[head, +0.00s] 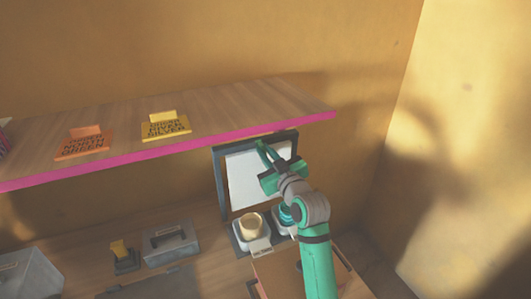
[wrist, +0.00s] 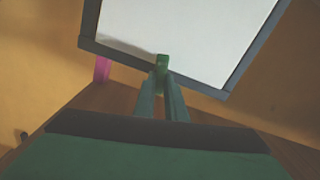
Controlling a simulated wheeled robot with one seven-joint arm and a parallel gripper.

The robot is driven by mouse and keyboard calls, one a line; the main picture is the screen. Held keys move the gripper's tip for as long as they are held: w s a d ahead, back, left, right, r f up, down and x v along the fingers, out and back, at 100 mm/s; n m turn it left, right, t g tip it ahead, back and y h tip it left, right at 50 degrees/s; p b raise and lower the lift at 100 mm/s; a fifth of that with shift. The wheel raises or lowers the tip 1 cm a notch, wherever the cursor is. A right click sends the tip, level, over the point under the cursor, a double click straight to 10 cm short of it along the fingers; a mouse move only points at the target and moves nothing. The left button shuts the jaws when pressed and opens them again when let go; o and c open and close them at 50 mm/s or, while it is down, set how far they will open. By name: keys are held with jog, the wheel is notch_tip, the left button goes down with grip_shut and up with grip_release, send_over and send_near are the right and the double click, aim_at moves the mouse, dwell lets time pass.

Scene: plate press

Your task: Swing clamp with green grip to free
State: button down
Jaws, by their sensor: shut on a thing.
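The clamp's green grip (wrist: 162,61) is a small green block at the edge of a dark-framed white panel in the wrist view. My gripper (wrist: 163,84) is shut on it, with both fingers close together just below its visible end. In the head view my gripper (head: 262,150) reaches the upper right part of the dark frame (head: 219,185), which stands upright around the white panel (head: 243,180). The grip is small there and mostly hidden by the fingers. I cannot tell the clamp's swing position.
A shelf with a pink edge (head: 170,153) runs left of and above the frame, holding an orange sign (head: 83,143) and a yellow sign (head: 165,126). The right wall is bare.

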jog(key=shift+s+a+f+n, duration=0.1)
jog(key=shift+f+n, duration=0.05)
jog(key=shift+n, duration=3.7)
jog(key=shift+a+f+n, duration=0.1)
jog(key=shift+f+n, duration=0.05)
jog(key=shift+n, duration=3.7)
jog(key=c, duration=1.8)
grip_release()
jog(key=v, duration=1.1)
